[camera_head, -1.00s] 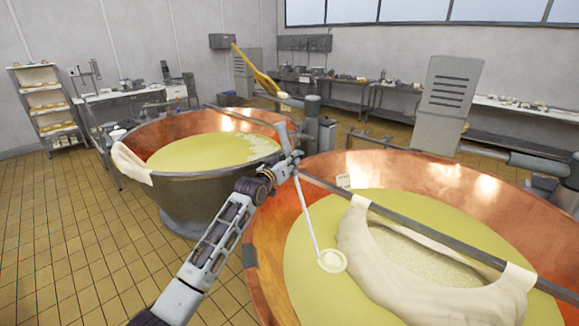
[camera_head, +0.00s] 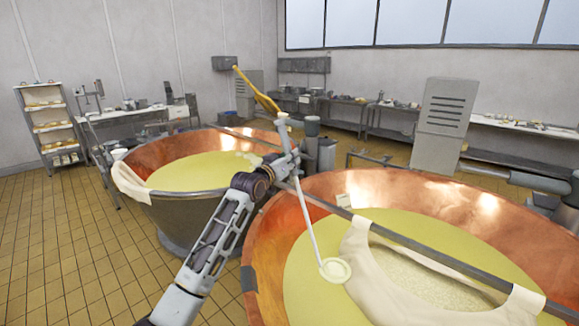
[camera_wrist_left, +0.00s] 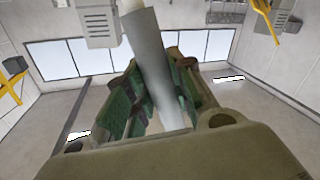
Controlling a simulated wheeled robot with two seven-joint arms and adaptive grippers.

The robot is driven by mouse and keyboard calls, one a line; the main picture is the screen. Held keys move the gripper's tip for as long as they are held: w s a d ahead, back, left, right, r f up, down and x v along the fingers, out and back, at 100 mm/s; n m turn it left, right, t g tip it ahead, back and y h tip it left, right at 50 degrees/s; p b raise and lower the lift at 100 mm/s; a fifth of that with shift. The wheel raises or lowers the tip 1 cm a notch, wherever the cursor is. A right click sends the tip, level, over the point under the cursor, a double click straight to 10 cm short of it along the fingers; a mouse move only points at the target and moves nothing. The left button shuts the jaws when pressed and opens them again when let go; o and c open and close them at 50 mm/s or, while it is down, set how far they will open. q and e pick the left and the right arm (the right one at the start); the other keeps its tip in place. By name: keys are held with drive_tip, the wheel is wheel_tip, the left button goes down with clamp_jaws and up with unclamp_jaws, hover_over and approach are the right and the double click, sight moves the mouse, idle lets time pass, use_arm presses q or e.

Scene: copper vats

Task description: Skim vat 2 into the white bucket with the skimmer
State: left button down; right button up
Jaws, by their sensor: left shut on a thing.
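In the left wrist view the handle (camera_wrist_left: 152,62) runs between the green-padded fingers. Neither vat's number is readable. I cannot make out a white bucket. My right gripper is not in view.
A second copper vat (camera_head: 240,143) stands behind to the left, with cloth over its edge. A dark bar (camera_head: 420,248) crosses the nearer vat and carries a pale cloth (camera_head: 375,265). A grey cabinet (camera_head: 440,120) stands behind. Tiled floor is free at left.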

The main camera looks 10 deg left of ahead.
sight(288, 149)
use_arm(q)
drive_tip(key=shift+r, duration=1.8)
